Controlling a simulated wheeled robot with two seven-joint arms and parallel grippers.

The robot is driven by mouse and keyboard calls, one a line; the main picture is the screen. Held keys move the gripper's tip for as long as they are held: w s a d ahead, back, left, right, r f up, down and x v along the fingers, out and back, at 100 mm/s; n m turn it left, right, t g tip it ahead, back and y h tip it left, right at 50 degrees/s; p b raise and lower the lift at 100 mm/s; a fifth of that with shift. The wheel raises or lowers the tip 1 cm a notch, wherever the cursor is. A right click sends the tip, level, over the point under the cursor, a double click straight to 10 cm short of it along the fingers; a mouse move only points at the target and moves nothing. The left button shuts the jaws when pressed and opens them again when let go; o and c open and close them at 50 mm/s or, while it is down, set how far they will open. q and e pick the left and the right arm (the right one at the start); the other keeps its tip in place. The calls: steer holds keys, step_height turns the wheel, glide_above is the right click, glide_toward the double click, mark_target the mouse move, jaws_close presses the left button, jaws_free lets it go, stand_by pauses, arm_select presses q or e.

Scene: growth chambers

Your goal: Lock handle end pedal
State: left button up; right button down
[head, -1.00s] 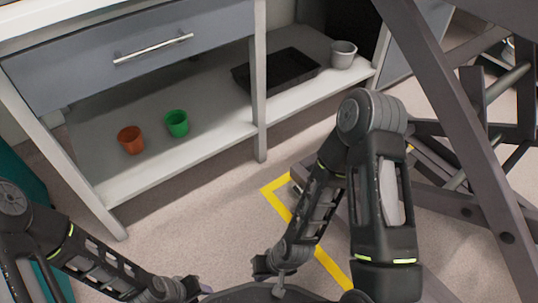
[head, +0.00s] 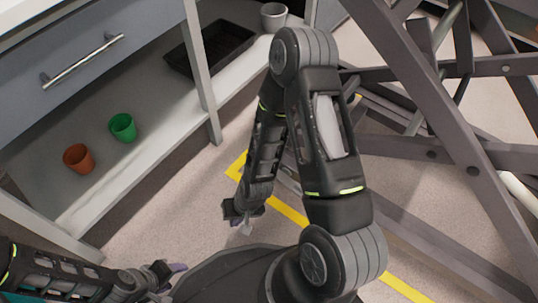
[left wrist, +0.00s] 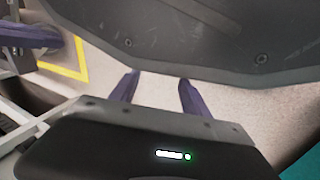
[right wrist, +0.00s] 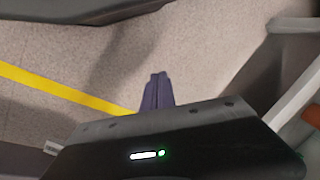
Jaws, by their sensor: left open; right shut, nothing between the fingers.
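A grey metal frame of crossed beams (head: 425,95) stands on the floor at the right of the head view. I cannot make out a pedal or a handle end on it; my right arm covers part of its near side. My left gripper (head: 178,268) is low at the bottom left of the head view. In the left wrist view its purple fingers (left wrist: 155,92) are apart with nothing between them. My right gripper (head: 246,228) hangs over the floor beside the yellow line. In the right wrist view its fingers (right wrist: 157,90) are together and empty.
A cabinet with a drawer handle (head: 82,60) stands at the left. Its lower shelf holds an orange pot (head: 79,158), a green pot (head: 123,128), a black tray (head: 212,47) and a grey pot (head: 273,17). A yellow floor line (head: 290,213) runs past the frame. Floor between cabinet and frame is clear.

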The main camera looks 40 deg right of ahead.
arm_select(q)
step_height(320, 180, up, 10)
steer(key=s+p, duration=0.2)
steer(key=p, duration=0.5)
steer(key=shift+d+g+p, duration=0.3)
steer(key=shift+d+p, duration=0.05)
steer(key=shift+d, duration=0.05)
arm_select(e)
steer(key=w+d+r+m, duration=0.2)
steer(key=d+r+m, duration=0.1)
steer(key=d, duration=0.4)
steer(key=w+d+r+m+h, duration=0.1)
steer(key=w+d+r+m, duration=0.2)
steer(key=d+r, duration=0.3)
steer(key=w+d+r+m+h, duration=0.1)
steer(key=w+d+r+m, duration=0.2)
steer(key=d, duration=0.5)
step_height(320, 180, up, 2)
steer(key=shift+w+d+r+m, duration=0.2)
steer(key=shift+d+m, duration=0.15)
steer(key=shift+m, duration=0.15)
arm_select(q)
steer(key=shift+f, duration=0.15)
arm_select(e)
steer(key=shift+f, duration=0.1)
